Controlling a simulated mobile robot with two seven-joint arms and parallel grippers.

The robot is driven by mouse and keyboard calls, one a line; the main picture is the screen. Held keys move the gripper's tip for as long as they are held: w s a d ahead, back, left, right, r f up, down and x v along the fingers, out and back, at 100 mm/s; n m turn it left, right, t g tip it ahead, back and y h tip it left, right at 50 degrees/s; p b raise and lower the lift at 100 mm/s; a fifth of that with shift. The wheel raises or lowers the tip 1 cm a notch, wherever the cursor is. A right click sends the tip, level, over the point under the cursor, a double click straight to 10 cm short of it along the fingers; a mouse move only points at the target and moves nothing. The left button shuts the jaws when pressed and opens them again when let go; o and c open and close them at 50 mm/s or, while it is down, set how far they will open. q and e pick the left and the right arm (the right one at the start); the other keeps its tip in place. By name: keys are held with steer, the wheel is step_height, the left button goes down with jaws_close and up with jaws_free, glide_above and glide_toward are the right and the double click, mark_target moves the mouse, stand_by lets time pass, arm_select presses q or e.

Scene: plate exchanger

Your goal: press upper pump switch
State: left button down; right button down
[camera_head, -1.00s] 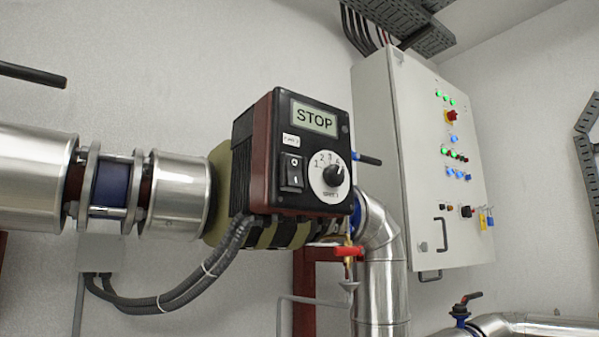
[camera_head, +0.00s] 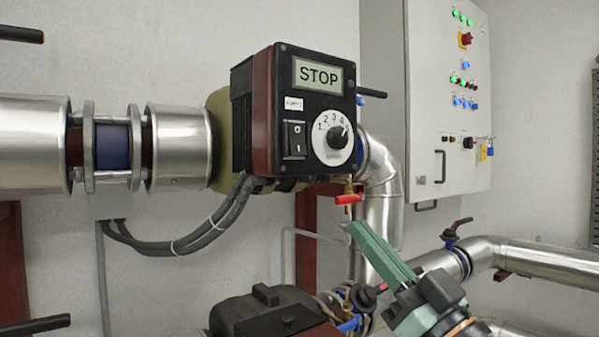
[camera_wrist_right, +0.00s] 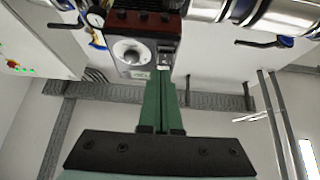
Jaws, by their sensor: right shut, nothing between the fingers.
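The upper pump (camera_head: 262,120) has a black control box with a display reading STOP. Its black rocker switch (camera_head: 294,140), marked 0 and 1, sits left of a round white dial (camera_head: 334,138). My right gripper (camera_head: 358,232) has green fingers, shut and empty, below and to the right of the switch, apart from the box. My left gripper is not in view.
A red-handled valve (camera_head: 349,199) hangs below the box, close to my right fingers. A second, lower black pump (camera_head: 265,312) is at the bottom. Silver pipes (camera_head: 180,145) run left and right. A grey control cabinet (camera_head: 425,110) stands on the right wall.

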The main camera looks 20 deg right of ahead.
mark_target(299, 145)
steer(key=shift+n+y, duration=0.3)
steer(key=shift+y, duration=0.3)
steer(key=r, duration=0.1)
steer(key=s+r, duration=0.2)
steer(key=r, duration=0.1)
steer(key=shift+a, duration=0.1)
steer(key=shift+w+a+f+p+x, duration=0.1)
steer(key=shift+w+f+p+x, duration=0.4)
steer(key=shift+x, duration=1.65)
steer(key=shift+s+a+f+p+x, duration=0.15)
steer(key=shift+p+x, duration=0.7)
steer(key=shift+x, duration=1.3)
steer(key=shift+w+a+f+p+x, duration=0.1)
steer(key=shift+w+f+p+x, duration=0.45)
steer(key=shift+x, duration=1.6)
steer(key=shift+s+r, duration=0.15)
steer(key=shift+s, duration=0.1)
